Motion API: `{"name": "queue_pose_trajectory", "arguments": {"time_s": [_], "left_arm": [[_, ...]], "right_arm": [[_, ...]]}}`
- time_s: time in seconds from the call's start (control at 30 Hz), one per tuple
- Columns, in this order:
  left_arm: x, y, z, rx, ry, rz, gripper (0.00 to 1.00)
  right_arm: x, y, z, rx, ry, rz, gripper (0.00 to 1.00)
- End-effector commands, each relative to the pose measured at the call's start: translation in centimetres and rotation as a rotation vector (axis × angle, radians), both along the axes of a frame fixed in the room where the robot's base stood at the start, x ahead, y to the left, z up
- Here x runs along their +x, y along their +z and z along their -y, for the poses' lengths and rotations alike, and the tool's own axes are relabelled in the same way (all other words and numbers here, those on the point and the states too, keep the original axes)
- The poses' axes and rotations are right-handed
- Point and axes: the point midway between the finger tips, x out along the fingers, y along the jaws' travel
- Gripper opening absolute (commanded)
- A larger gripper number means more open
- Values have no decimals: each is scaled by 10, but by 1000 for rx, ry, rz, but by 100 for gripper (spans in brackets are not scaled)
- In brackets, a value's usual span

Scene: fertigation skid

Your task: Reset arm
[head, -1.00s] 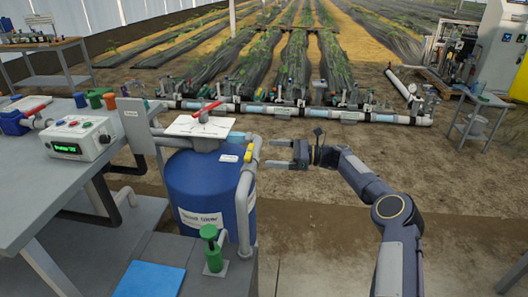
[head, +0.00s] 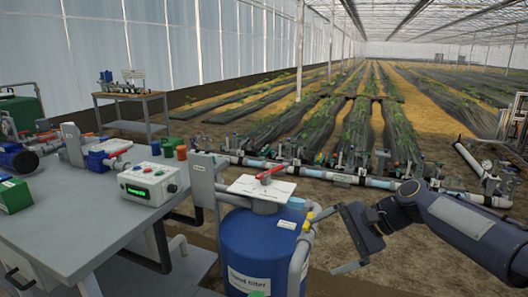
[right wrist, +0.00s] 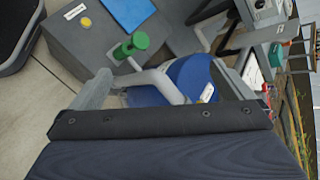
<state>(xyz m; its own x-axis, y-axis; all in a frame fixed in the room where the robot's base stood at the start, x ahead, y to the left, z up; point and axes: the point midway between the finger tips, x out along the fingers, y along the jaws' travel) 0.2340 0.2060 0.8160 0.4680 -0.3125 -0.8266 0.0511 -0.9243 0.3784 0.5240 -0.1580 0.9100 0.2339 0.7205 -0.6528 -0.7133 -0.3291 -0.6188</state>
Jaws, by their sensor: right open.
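My right gripper (head: 337,240) is open and empty, to the right of the blue filter tank (head: 262,252), with its arm coming in from the right edge. In the right wrist view, the two grey fingers (right wrist: 165,84) stand wide apart, with the blue tank (right wrist: 180,82) and its grey pipe seen between and beyond them. A red lever (head: 270,174) sits on a white plate on top of the tank. A yellow valve handle (head: 308,222) is on the pipe on the tank's right side, close to the gripper. My left gripper is not in view.
A grey bench (head: 80,225) on the left carries a control box (head: 150,182) with a green display. A pipe manifold (head: 300,170) runs along the crop rows. Floor right of the tank is clear.

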Motion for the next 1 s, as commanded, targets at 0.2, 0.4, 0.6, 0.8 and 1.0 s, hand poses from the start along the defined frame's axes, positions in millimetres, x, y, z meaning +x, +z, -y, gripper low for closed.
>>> {"name": "queue_pose_trajectory", "arguments": {"time_s": [0.2,0.4,0.6,0.8,1.0], "left_arm": [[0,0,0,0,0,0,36],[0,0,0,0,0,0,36],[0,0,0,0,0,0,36],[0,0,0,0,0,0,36],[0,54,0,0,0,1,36]], "right_arm": [[-117,-4,23,-345,161,253,100],[-202,-32,42,-548,291,418,100],[-254,-63,49,-653,386,526,100],[-292,-96,48,-725,469,621,100],[-290,-41,48,-724,470,616,100]]}}
